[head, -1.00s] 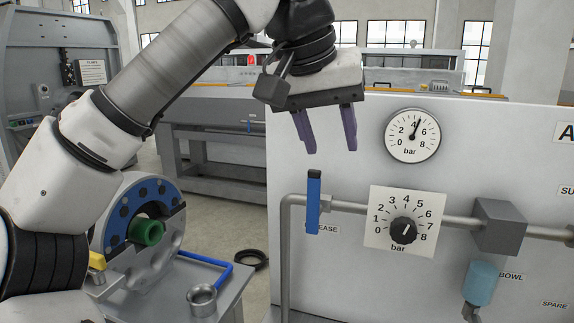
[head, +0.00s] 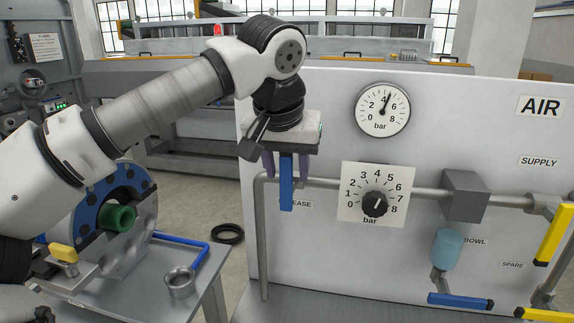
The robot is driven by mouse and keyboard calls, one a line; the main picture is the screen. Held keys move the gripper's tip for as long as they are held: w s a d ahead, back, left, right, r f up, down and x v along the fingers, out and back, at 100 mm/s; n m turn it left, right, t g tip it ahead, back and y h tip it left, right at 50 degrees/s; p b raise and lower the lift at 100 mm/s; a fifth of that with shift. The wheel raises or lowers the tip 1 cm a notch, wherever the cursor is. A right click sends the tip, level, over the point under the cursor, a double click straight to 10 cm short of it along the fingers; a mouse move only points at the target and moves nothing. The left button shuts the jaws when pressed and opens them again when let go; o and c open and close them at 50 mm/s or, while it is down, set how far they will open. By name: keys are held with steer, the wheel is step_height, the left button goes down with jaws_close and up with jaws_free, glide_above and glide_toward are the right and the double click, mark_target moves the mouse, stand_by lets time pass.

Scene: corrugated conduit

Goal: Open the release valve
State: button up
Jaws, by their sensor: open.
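The release valve has a blue lever handle (head: 287,183) that hangs straight down, across the grey pipe at its left end. The label beside it is partly hidden and reads "EASE". My gripper (head: 286,170) points down over the top of this lever. Its two purple fingers are open, one on each side of the lever's upper part. I cannot tell whether the fingers touch it. The round gauge (head: 382,110) above right has its needle between 4 and 6 bar.
A regulator knob (head: 375,204) on a white dial plate stands right of the lever. A grey block (head: 464,196), a light-blue bowl (head: 447,249), another blue lever (head: 460,300) and a yellow lever (head: 555,235) are further right.

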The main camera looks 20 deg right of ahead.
steer(key=shift+w+d+f, duration=0.1)
steer(key=shift+w+f, duration=0.05)
steer(key=shift+f, duration=0.3)
jaws_close()
